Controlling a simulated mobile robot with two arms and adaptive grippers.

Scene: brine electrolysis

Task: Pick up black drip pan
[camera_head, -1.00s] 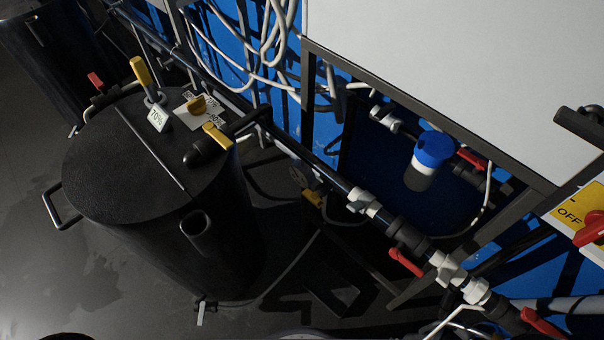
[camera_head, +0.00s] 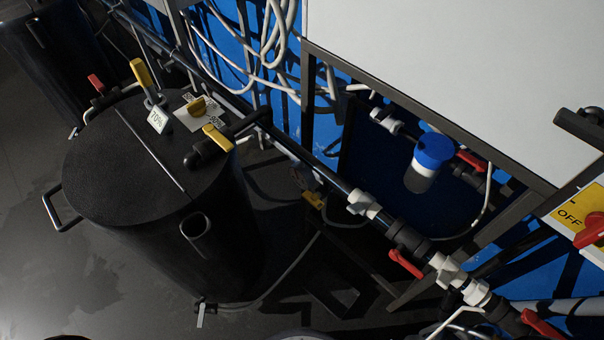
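I cannot pick out a black drip pan for certain. A dark, flat angular shape (camera_head: 335,290) lies low on the floor right of the large black tank, under the pipe run. It is too dark to tell whether it is a pan, part of the frame or shadow. Neither of my grippers shows in the head view.
A large black lidded tank (camera_head: 120,190) with a side handle (camera_head: 58,210) stands at left. A pipe run with white unions and a red-handled valve (camera_head: 405,263) crosses diagonally. A blue-capped filter (camera_head: 430,160) hangs under a white-topped frame (camera_head: 470,70). Floor at lower left is clear.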

